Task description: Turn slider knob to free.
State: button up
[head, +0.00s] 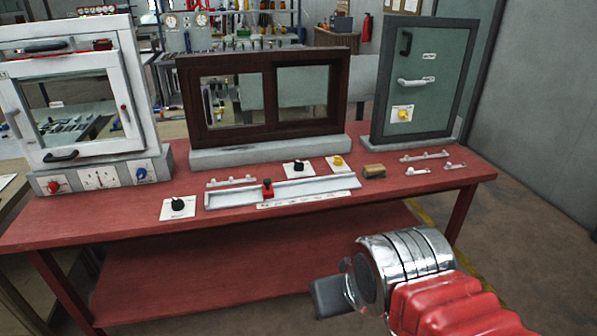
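The slider is a long pale rail (315,188) lying on the front part of the red table. A small red slider knob (267,188) with a dark top sits on it, left of the rail's middle. A white label strip (305,199) runs along the rail's front edge; its words are too small to read. My gripper (328,297) is at the lower right, in front of the table and apart from the knob. It points left, and its dark fingers show nearly edge-on, so their gap cannot be made out.
Black rotary knobs (177,206) (298,167) and a yellow one (338,162) stand near the rail. A white cabinet (80,90), a brown window frame (265,95) and a green door panel (425,80) stand behind. Space before the rail looks clear.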

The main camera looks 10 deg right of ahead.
aim_at(298, 166)
jog(key=z, duration=0.2)
jog(key=i, duration=1.4)
jog(key=u, duration=0.35)
jog(key=i, duration=0.6)
jog(key=u, duration=0.35)
